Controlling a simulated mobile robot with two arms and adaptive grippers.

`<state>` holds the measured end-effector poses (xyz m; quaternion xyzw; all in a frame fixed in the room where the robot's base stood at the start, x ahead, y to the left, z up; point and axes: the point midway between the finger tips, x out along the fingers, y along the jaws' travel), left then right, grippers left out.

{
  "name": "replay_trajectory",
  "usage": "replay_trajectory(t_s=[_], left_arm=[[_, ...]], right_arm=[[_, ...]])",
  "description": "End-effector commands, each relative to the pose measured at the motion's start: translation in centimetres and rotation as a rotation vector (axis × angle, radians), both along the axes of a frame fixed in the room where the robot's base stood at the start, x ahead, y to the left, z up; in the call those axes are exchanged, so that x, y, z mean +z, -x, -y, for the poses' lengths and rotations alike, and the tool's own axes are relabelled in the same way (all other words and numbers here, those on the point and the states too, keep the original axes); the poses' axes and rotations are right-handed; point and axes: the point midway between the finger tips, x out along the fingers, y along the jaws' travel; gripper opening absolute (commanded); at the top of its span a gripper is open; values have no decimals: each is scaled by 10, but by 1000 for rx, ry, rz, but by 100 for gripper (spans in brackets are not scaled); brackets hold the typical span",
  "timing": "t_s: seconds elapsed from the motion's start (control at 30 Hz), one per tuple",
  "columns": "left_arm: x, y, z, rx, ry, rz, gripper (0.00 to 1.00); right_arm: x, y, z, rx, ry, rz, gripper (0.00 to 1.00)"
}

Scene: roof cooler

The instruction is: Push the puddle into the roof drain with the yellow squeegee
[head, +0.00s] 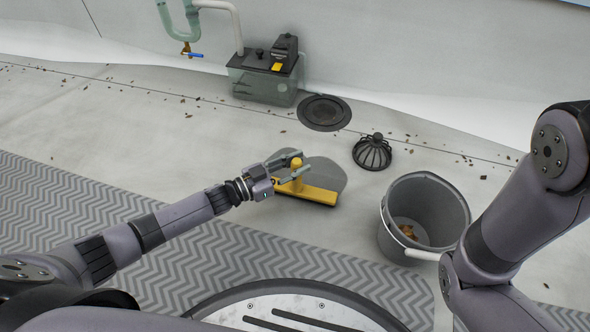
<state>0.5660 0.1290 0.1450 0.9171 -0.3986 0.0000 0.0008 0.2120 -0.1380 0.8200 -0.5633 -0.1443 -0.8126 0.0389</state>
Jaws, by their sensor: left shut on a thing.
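My left gripper (287,169) is shut on the yellow squeegee (309,191), around its upright handle. The squeegee's wide yellow head sits low at the near edge of the puddle (328,173). The puddle is a darker grey patch on the pale roof, spreading behind and to the right of the squeegee. The round dark roof drain (324,112) lies beyond the puddle, close to the wall, with bare roof between them. My right arm enters at the right, and its gripper is out of the picture.
A black domed strainer (372,152) sits right of the drain. A grey bucket (425,212) with brown debris inside stands near my right arm. A clear tank (263,83) with a black pump stands by the wall. Zigzag matting (215,258) covers the near floor. Small debris lies along the wall.

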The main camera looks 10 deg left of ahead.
Motion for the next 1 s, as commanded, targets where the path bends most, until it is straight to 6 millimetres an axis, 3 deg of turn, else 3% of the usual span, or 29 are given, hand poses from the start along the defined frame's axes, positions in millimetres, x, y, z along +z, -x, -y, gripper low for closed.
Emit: replay_trajectory(t_s=[0.33,0.8,1.0], left_arm=[[-1,-2,-1,2,-4,-1,0],[0,-33,0,2,-4,2,0],[1,-36,0,2,-3,0,0]], right_arm=[[-1,0,0,0,0,0,40],[-14,0,0,0,0,0,40],[-15,0,0,0,0,0,40]])
